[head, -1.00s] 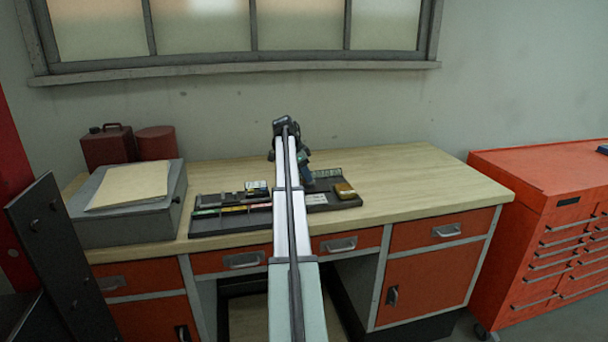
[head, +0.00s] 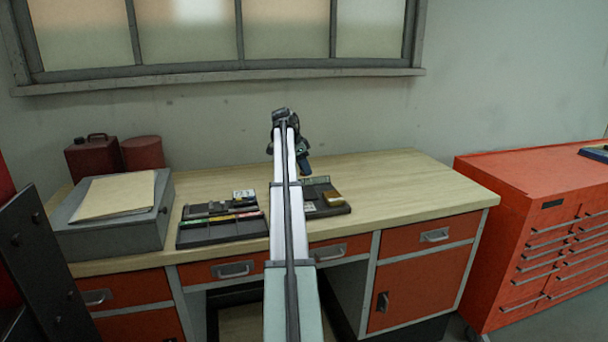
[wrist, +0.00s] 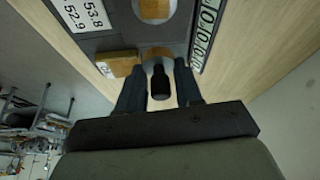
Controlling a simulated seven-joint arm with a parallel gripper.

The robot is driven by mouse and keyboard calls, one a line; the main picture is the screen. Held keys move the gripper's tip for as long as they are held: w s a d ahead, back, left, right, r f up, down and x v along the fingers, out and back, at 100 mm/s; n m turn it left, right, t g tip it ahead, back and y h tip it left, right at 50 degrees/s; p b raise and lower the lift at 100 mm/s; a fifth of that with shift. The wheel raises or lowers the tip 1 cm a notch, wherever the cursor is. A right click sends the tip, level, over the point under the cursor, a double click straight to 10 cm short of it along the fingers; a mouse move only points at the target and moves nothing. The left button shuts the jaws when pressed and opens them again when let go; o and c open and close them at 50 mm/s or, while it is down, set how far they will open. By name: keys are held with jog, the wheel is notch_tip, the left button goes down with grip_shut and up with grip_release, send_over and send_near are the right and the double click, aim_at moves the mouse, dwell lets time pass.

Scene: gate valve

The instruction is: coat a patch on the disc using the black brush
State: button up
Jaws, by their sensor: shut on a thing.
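In the wrist view my gripper (wrist: 160,92) is shut on a short dark thing, apparently the black brush (wrist: 160,83), with a pale grey part beyond it. The brush's far end is hard to make out. In the head view my gripper (head: 303,162) hangs at the far end of my arm, above the back of the bench; the brush cannot be told apart there. Past the fingers, the wrist view shows a brown round face (wrist: 155,9) in a dark tray, cut by the frame edge. I cannot tell whether it is the disc.
A dark tray (head: 195,238) with small labelled pieces lies left of my arm. Another tray (head: 338,211) at right holds a tan block (head: 333,198). A grey box (head: 90,235) with folders stands left. The bench's right side (head: 415,185) is clear.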

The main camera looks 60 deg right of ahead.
jog(key=shift+r, duration=1.3)
jog(key=w+a+r+n, duration=0.1)
jog(key=w+a+r, duration=0.2)
jog(key=a+r, duration=0.45)
jog(key=w+a+r+n, duration=0.1)
jog(key=w+a+r, duration=0.2)
jog(key=a+r, duration=0.45)
jog(key=s+a+f+n+t, duration=0.1)
jog(key=s+a+n+t, duration=0.2)
jog(key=a+n, duration=0.5)
jog(key=s+a+f+n+t, duration=0.1)
jog(key=s+a+n+t, duration=0.2)
jog(key=a+n, duration=0.5)
jog(key=a, duration=0.7)
jog(key=shift+a, duration=0.15)
